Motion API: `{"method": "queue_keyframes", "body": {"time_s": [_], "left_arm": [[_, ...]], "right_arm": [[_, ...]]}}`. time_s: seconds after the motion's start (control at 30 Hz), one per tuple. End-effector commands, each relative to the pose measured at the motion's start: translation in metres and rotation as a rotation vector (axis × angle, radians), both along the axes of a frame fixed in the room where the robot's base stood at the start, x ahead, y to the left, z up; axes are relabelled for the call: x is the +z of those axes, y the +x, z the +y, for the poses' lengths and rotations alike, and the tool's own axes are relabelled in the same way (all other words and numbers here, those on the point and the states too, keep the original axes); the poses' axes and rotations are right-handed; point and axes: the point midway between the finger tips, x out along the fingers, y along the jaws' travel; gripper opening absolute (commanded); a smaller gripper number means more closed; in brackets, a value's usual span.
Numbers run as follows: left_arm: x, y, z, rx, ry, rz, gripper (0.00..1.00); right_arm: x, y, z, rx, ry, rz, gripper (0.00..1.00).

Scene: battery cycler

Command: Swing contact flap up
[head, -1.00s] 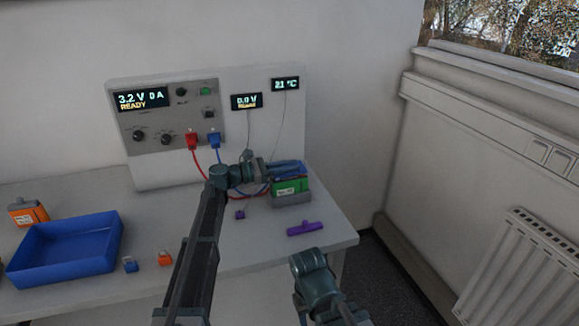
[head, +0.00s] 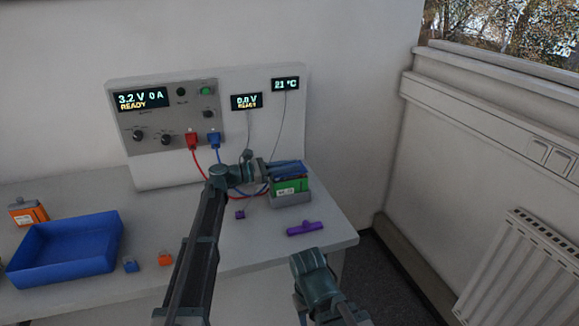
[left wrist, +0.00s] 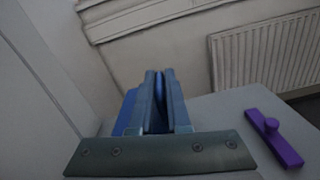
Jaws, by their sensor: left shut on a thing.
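A green cell (head: 291,186) with a white label sits in a grey cradle (head: 292,198) at the right of the bench. A blue flap-like piece (head: 289,165) lies over the top of the cell. My left gripper (head: 284,168) reaches to it from the left, just above the cell. In the left wrist view my gripper fingers (left wrist: 160,100) are close together, with blue (left wrist: 131,113) showing beside them. They are shut on the blue piece, though the grip itself is hard to see.
A purple handled bar (head: 305,228) lies in front of the cradle. Red (head: 192,141) and blue (head: 214,139) plugs sit in the cycler panel, with leads running toward the cell. A blue bin (head: 65,250), an orange cell (head: 28,212) and small clips stand at left.

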Motion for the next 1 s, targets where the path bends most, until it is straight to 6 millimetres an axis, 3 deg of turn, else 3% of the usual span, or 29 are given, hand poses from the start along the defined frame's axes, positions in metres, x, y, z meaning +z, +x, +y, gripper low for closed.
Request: {"method": "queue_keyframes", "body": {"time_s": [0.57, 1.0], "left_arm": [[0.003, 0.003, 0.002, 0.003, -0.010, 0.027, 0.00], [0.023, 0.017, 0.006, 0.004, -0.111, 0.334, 0.00]], "right_arm": [[0.003, 0.000, 0.000, 0.000, 0.000, 0.000, 0.50], [0.023, 0.000, 0.000, 0.000, 0.000, 0.000, 0.50]]}}
